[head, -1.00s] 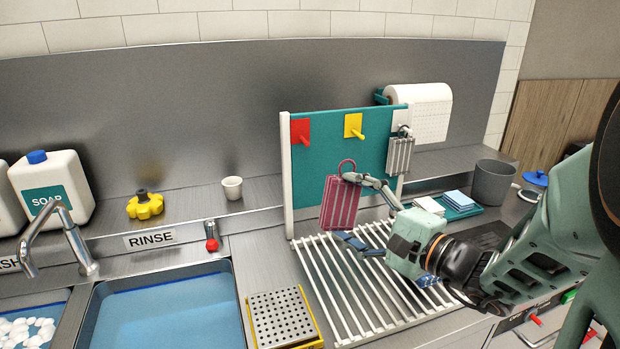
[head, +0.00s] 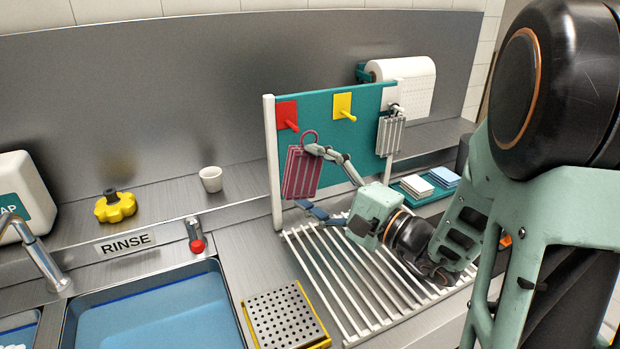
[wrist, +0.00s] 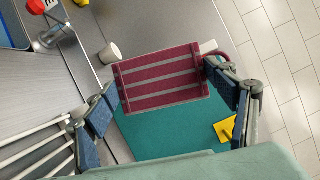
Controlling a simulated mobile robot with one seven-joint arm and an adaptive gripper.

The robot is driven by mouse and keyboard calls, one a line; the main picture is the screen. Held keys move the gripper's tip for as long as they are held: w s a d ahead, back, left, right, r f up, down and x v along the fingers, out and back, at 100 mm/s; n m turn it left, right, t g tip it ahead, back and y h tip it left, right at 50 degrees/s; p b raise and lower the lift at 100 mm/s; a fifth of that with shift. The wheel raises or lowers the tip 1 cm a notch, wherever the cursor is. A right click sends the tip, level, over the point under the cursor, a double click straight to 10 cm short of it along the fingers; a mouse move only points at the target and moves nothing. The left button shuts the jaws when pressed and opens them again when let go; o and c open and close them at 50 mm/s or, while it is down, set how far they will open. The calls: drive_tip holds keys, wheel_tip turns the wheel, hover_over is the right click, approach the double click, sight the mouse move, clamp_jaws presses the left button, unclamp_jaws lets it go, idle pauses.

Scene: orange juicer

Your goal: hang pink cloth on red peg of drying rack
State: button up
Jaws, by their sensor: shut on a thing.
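The pink cloth (head: 302,173) is dark pink with pale stripes and has a loop (head: 309,138) at its top. It hangs in front of the teal board of the drying rack (head: 340,108). The red peg (head: 288,115) is at the board's upper left, and the loop is just below and right of its tip, with no clear contact. My gripper (head: 309,179) is shut on the cloth, one finger at the upper edge near the loop. The cloth also fills the middle of the wrist view (wrist: 163,75); the red peg does not show there.
A yellow peg (head: 344,107) is right of the red one. A grey striped cloth (head: 390,135) hangs at the board's right end. The white slatted rack (head: 345,285) lies below my arm. A white cup (head: 211,179) and the rinse basin (head: 150,310) are to the left.

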drive_tip(key=shift+w+a+f, duration=0.15)
drive_tip(key=shift+w+a, duration=0.5)
drive_tip(key=shift+w, duration=0.9)
drive_tip(key=shift+w+a+f, duration=0.15)
drive_tip(key=shift+w+a, duration=0.5)
drive_tip(key=shift+w, duration=0.85)
drive_tip(key=shift+w+a+f, duration=0.15)
drive_tip(key=shift+w+a, duration=0.5)
drive_tip(key=shift+w, duration=0.9)
drive_tip(key=o, duration=1.2)
drive_tip(key=shift+a+f, duration=0.1)
drive_tip(key=shift+s, duration=0.1)
